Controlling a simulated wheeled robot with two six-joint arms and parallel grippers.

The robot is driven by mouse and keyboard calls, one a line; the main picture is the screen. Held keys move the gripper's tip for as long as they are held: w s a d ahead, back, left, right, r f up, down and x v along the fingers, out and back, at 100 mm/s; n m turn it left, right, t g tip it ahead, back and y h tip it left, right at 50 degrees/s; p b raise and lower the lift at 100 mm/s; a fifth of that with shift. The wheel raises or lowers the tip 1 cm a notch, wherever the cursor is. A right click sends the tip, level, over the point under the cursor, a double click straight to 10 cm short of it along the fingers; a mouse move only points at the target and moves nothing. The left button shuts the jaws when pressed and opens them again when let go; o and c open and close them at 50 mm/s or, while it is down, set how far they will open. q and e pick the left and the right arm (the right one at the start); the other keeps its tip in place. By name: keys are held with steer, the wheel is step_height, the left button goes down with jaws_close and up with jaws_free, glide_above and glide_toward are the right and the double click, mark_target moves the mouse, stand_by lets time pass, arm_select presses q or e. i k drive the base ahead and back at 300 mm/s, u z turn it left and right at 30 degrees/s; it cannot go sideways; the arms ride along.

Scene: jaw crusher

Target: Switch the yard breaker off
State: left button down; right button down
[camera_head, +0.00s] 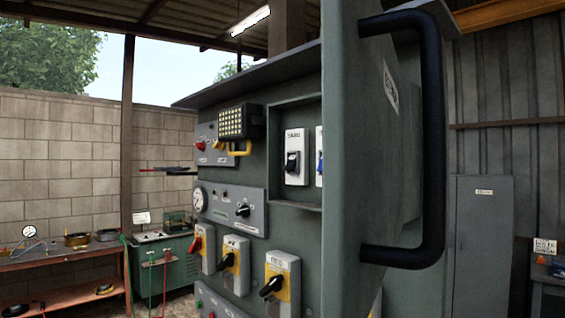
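A grey control cabinet (258,180) fills the middle of the view. In its upper right recess is a white breaker (296,157) with a black lever and a small label too small to read surely. A second white breaker (319,157) with a blue lever sits to its right, mostly hidden by a grey panel (348,160) standing edge-on in front. I cannot tell for sure which one is the yard breaker, or whether the levers are on or off. Neither of my grippers is in view.
Below are rotary switches with red (197,243) and black (272,285) handles, a gauge (199,199) and a knob (243,210). A big black handle (433,140) juts out at right. A dark, red-edged object (178,170) sticks out left. A bench (70,259) stands far left.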

mark_target(291, 164)
steer(key=k, duration=0.75)
steer(key=u, duration=1.55)
steer(key=i, duration=0.95)
steer(key=z, duration=2.35)
steer(key=i, duration=0.5)
